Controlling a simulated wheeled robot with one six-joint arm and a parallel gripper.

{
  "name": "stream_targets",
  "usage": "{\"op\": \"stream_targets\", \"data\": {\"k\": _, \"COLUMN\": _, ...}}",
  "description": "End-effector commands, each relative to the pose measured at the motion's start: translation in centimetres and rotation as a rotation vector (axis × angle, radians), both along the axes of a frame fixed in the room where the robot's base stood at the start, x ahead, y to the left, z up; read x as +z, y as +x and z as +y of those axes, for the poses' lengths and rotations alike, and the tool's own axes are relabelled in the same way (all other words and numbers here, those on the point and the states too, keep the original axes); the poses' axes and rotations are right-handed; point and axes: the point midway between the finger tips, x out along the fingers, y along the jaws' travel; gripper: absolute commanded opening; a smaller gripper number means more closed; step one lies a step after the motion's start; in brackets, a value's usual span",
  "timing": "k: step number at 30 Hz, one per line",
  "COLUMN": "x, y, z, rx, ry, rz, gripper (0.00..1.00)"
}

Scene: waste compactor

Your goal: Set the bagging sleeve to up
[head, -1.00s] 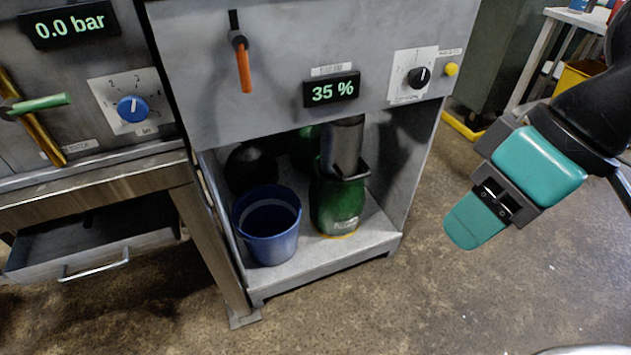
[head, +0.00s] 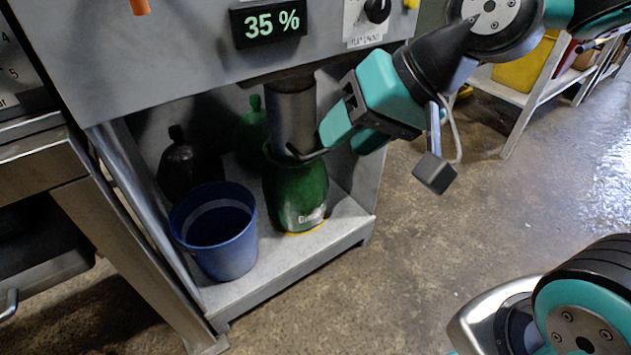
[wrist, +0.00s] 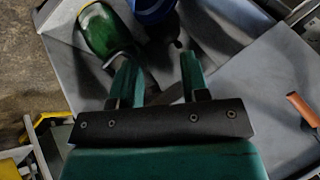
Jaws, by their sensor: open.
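The bagging sleeve (head: 294,118) is a grey metal cylinder hanging under the machine's front panel. A dark collar (head: 312,155) with a projecting edge sits at its lower end, around the mouth of a green bag (head: 297,200). The bag stands on the shelf and also shows in the wrist view (wrist: 105,32). My gripper (head: 346,137) is just right of the sleeve and collar, at about the sleeve's lower end. In the wrist view my gripper (wrist: 158,78) has its two teal fingers apart with nothing clearly held. Whether a finger touches the collar cannot be told.
A blue bucket (head: 218,245) stands left of the green bag on the shelf (head: 270,268). A black bag (head: 185,168) and another green bag (head: 252,128) are behind. The panel with the 35 % display (head: 268,22) overhangs. Open floor lies to the right.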

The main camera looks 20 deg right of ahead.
Motion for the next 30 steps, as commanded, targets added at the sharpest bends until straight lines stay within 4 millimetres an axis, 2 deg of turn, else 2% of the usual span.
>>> {"op": "stream_targets", "data": {"k": 1, "x": -4.1, "y": 1.2, "z": -0.3, "rx": -0.073, "ry": 0.043, "rz": -0.011, "gripper": 0.42}}
{"op": "stream_targets", "data": {"k": 8, "x": -11.5, "y": 6.0, "z": -2.2, "rx": -0.395, "ry": 0.274, "rz": -0.068, "gripper": 0.42}}
{"op": "stream_targets", "data": {"k": 15, "x": -18.5, "y": 10.4, "z": -5.4, "rx": -0.692, "ry": 0.545, "rz": -0.136, "gripper": 0.42}}
{"op": "stream_targets", "data": {"k": 18, "x": -20.7, "y": 11.7, "z": -7.0, "rx": -0.79, "ry": 0.654, "rz": -0.163, "gripper": 0.42}}
{"op": "stream_targets", "data": {"k": 22, "x": -22.5, "y": 12.9, "z": -8.6, "rx": -0.88, "ry": 0.768, "rz": -0.193, "gripper": 0.42}}
{"op": "stream_targets", "data": {"k": 26, "x": -23.2, "y": 13.4, "z": -9.6, "rx": -0.93, "ry": 0.837, "rz": -0.209, "gripper": 0.42}}
{"op": "stream_targets", "data": {"k": 30, "x": -23.0, "y": 13.8, "z": -9.9, "rx": -0.946, "ry": 0.865, "rz": -0.214, "gripper": 0.42}}
